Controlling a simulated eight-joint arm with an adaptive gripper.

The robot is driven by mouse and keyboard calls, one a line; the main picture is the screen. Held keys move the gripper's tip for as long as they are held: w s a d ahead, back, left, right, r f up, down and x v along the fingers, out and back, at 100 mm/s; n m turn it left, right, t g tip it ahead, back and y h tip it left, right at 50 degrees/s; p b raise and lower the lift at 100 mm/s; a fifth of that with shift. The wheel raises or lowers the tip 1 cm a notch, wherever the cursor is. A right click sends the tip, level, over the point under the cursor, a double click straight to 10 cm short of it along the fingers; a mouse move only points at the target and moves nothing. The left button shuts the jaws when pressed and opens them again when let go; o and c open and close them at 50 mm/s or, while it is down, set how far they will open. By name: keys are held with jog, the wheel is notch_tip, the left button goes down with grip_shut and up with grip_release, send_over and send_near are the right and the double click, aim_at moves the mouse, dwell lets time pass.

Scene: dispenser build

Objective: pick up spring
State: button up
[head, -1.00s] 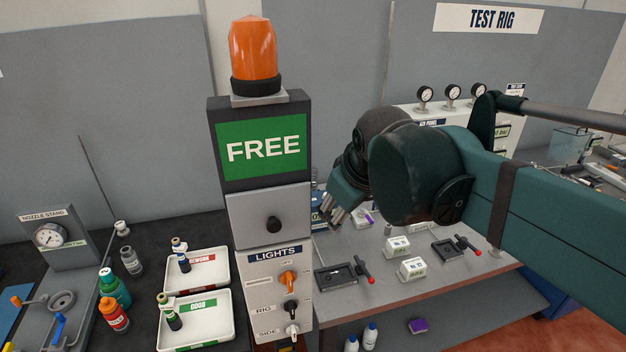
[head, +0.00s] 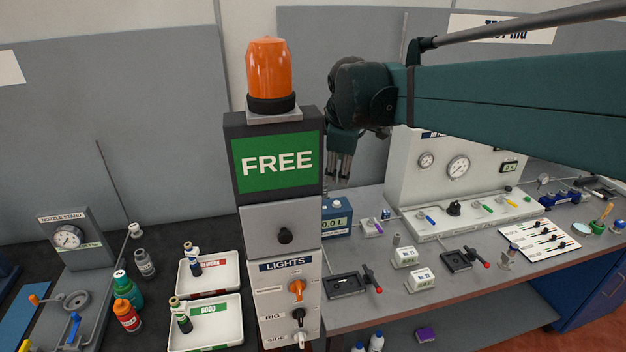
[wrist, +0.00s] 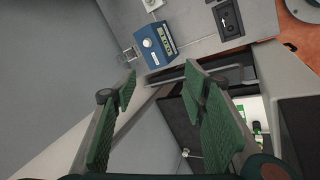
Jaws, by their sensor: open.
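I cannot make out a spring for certain in either view. A small grey cylinder (head: 397,240) stands on the grey bench behind the white blocks, too small to identify. My gripper (head: 339,180) hangs pointing down above the back of the bench, just right of the FREE sign and left of the white gauge panel. In the wrist view my gripper (wrist: 160,82) has its green pads well apart with nothing between them. Beyond them a blue box with a display (wrist: 158,45) sits on the bench; it also shows in the head view (head: 337,222), partly hidden by the post.
The FREE sign post (head: 277,163) with an orange lamp (head: 270,70) and LIGHTS switches stands close left of my gripper. White blocks (head: 405,257) and black fixtures with red-tipped levers (head: 465,259) lie on the bench. The gauge panel (head: 440,170) stands behind. Trays (head: 232,310) are at left.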

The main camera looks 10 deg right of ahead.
jog(key=w+d+f+n+p, duration=0.15)
jog(key=w+n, duration=0.45)
jog(key=w, duration=0.9)
jog(key=n+g+h+p, duration=0.2)
jog(key=n+p, duration=0.2)
jog(key=n, duration=0.4)
send_over(326, 187)
jog(key=w, duration=0.2)
notch_tip(326, 187, down, 10)
jog(key=shift+n, duration=0.3)
jog(key=f, duration=1.2)
jog(key=shift+s+a+f, duration=0.1)
jog(key=shift+a+f, duration=0.05)
jog(key=shift+a, duration=0.25)
jog(key=shift+f, duration=0.4)
jog(key=shift+x, duration=1.25)
jog(key=shift+f, duration=0.15)
jog(key=shift+x, duration=2.5)
jog(key=shift+a, duration=0.15)
